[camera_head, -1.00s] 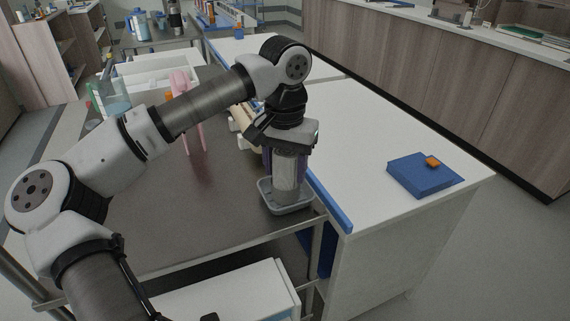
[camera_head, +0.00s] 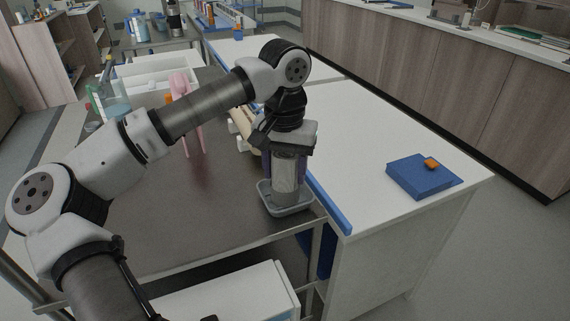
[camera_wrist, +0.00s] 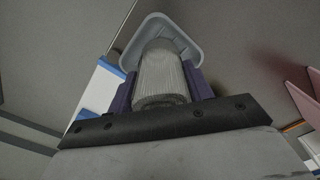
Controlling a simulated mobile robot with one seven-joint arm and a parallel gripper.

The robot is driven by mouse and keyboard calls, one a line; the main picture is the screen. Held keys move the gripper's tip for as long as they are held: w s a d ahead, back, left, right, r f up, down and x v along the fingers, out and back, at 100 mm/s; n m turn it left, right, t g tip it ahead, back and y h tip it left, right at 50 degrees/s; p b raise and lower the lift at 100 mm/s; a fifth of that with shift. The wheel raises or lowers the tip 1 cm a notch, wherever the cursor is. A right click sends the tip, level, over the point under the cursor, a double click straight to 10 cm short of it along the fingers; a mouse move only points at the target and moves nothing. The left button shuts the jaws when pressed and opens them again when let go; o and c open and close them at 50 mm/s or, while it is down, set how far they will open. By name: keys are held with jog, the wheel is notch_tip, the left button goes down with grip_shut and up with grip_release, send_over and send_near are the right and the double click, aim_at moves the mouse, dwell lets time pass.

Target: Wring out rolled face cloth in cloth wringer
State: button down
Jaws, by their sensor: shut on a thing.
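A ribbed grey cylinder (camera_head: 286,178), which looks like the rolled face cloth, stands upright in a shallow grey tray (camera_head: 290,211), which looks like the base of the cloth wringer. The tray sits on the dark table near its right edge. My gripper (camera_head: 285,168) points down from above, its purple fingers shut on the cylinder from both sides. The wrist view shows the cylinder (camera_wrist: 161,75) between the fingers, with the tray (camera_wrist: 186,44) around its far end.
A pink stand (camera_head: 182,86) is on the dark table (camera_head: 190,215) to the left. A white counter (camera_head: 365,130) with a blue edge adjoins on the right, bearing a blue block (camera_head: 420,178) with a small orange item (camera_head: 431,164). The table's front middle is clear.

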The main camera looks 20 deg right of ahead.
jog(key=shift+m, duration=0.7)
jog(key=m, duration=0.5)
jog(key=shift+a+f, duration=0.1)
jog(key=shift+f, duration=0.05)
jog(key=n, duration=0.3)
jog(key=shift+n, duration=1)
jog(key=n+b, duration=0.1)
jog(key=n, duration=0.4)
jog(key=shift+r, duration=0.2)
